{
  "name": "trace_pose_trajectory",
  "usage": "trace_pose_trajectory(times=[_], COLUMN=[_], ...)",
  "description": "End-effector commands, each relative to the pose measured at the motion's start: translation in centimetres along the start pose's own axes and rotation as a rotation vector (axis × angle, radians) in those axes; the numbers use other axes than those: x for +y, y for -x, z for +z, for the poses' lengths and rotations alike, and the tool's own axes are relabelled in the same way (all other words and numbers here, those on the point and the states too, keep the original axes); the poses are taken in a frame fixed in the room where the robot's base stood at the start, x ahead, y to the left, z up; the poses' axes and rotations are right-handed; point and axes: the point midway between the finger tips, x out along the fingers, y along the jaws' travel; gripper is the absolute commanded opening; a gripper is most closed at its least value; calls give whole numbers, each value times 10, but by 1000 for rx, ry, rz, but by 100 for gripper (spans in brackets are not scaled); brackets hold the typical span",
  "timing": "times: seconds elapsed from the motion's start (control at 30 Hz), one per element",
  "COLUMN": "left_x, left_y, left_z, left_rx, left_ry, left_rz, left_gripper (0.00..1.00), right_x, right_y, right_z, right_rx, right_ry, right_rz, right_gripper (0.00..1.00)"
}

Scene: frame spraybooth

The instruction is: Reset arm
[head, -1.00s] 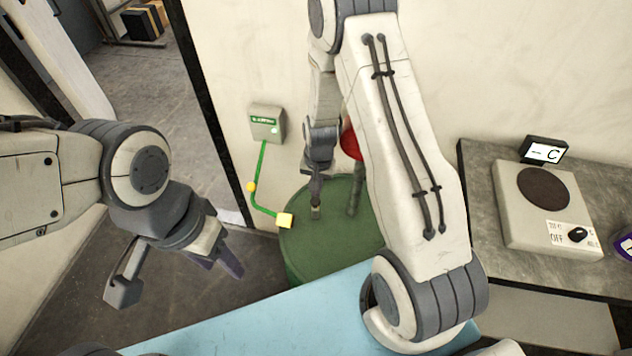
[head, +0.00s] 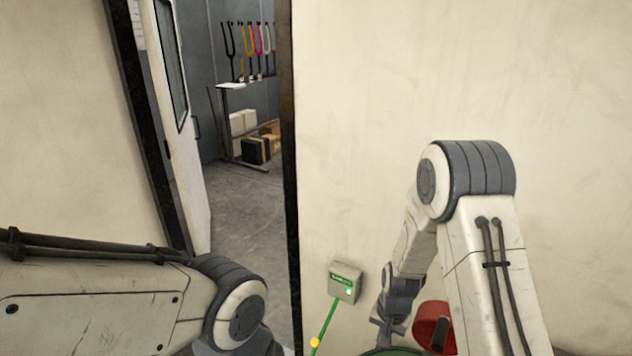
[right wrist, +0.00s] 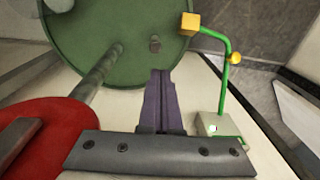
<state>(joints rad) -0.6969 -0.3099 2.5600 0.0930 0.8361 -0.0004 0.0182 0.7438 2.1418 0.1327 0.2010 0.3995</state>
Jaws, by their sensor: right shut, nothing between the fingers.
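My right gripper (right wrist: 160,76) is shut and empty in the right wrist view, its two dark fingers together and pointing toward the green round drum (right wrist: 122,18). In the head view my right arm comes up from the lower right, bends at a grey joint and hangs down, with the gripper (head: 385,328) low beside the wall. My left arm comes in from the left edge of the head view; its gripper is below the frame.
A wall box (head: 344,282) with a green label has a green pipe (right wrist: 226,75) with yellow fittings running from it. A red object (head: 430,325) is close to the right gripper. A doorway at left opens onto a shelf (head: 240,120) with boxes.

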Motion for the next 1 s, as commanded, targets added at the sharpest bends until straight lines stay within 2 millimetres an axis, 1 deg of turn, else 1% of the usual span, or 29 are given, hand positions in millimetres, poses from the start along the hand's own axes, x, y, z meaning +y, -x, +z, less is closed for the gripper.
trace_pose_trajectory(times=[0.03, 0.07, 0.13, 0.17, 0.2, 0.27, 0.3, 0.37, 0.4, 0.5, 0.6, 0.7, 0.83, 1.0], left_x=[0, 0, 0, 0, 0, 0, 0, 0, 0, 0, 0, 0, 0, 0], left_y=[0, 0, 0, 0, 0, 0, 0, 0, 0, 0, 0, 0, 0, 0], left_z=[0, 0, 0, 0, 0, 0, 0, 0, 0, 0, 0, 0, 0, 0], left_rx=[0, 0, 0, 0, 0, 0, 0, 0, 0, 0, 0, 0, 0, 0], left_ry=[0, 0, 0, 0, 0, 0, 0, 0, 0, 0, 0, 0, 0, 0], left_rz=[0, 0, 0, 0, 0, 0, 0, 0, 0, 0, 0, 0, 0, 0], left_gripper=[50, 50, 50, 50, 50, 50, 50, 50, 50, 50, 50, 50, 50, 50], right_x=[-11, -17, -35, -42, -51, -59, -62, -64, -62, -52, -37, -23, -12, -9], right_y=[15, 24, 54, 68, 86, 112, 128, 151, 165, 194, 214, 226, 232, 233], right_z=[6, 13, 32, 44, 61, 87, 105, 133, 151, 193, 225, 246, 258, 261], right_rx=[4, 2, 1, -2, -6, -13, -18, -25, -29, -38, -45, -51, -57, -59], right_ry=[47, 82, 188, 242, 317, 428, 502, 612, 685, 858, 1002, 1105, 1172, 1185], right_rz=[-7, -10, -21, -25, -30, -37, -42, -48, -52, -61, -67, -70, -71, -70], right_gripper=[0, 0, 0, 0, 0, 0, 0, 0, 0, 0, 0, 0, 0, 0])
